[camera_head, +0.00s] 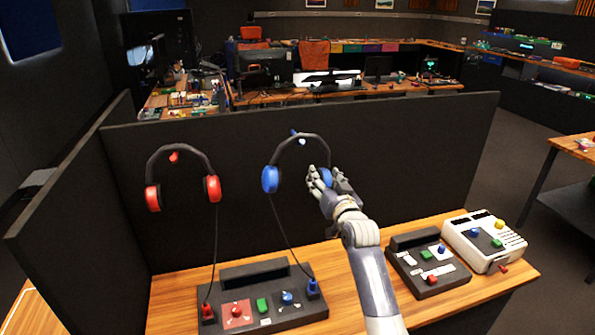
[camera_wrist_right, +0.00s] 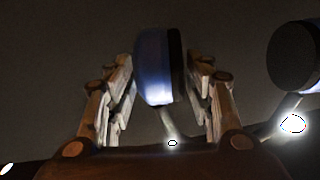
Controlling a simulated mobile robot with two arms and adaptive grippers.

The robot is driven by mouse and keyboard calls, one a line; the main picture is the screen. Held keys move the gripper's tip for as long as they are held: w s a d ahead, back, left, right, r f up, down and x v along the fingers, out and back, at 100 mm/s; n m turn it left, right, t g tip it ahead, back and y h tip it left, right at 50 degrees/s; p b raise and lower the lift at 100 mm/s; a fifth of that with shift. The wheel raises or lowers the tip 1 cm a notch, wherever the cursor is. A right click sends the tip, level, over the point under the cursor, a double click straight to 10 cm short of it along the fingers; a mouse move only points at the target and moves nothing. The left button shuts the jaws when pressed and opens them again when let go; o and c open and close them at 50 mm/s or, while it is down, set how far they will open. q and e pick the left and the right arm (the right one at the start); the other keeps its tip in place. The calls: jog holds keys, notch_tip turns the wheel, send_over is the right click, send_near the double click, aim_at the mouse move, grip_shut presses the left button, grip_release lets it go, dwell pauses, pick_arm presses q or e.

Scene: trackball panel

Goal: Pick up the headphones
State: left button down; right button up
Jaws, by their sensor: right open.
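Blue headphones (camera_head: 299,140) hang from a blue peg (camera_head: 294,133) on the dark partition. Red headphones (camera_head: 181,150) hang to their left on a red peg (camera_head: 173,157). My right gripper (camera_head: 327,180) is at the right ear cup of the blue headphones. In the right wrist view the blue ear cup (camera_wrist_right: 156,68) stands between the two open fingers of my right gripper (camera_wrist_right: 162,85), with a gap visible on each side. The other ear cup (camera_wrist_right: 295,57) is dark at the right edge there. My left gripper is not in view.
A black control panel (camera_head: 262,292) with the headphone cables plugged in stands on the wooden desk (camera_head: 178,292). A second black panel (camera_head: 430,262) and a white box with buttons (camera_head: 484,240) stand at the right. The partition (camera_head: 400,150) stands close behind the headphones.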

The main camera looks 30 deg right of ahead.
jog(key=shift+w, duration=0.15)
grip_shut()
jog(key=shift+r, duration=0.2)
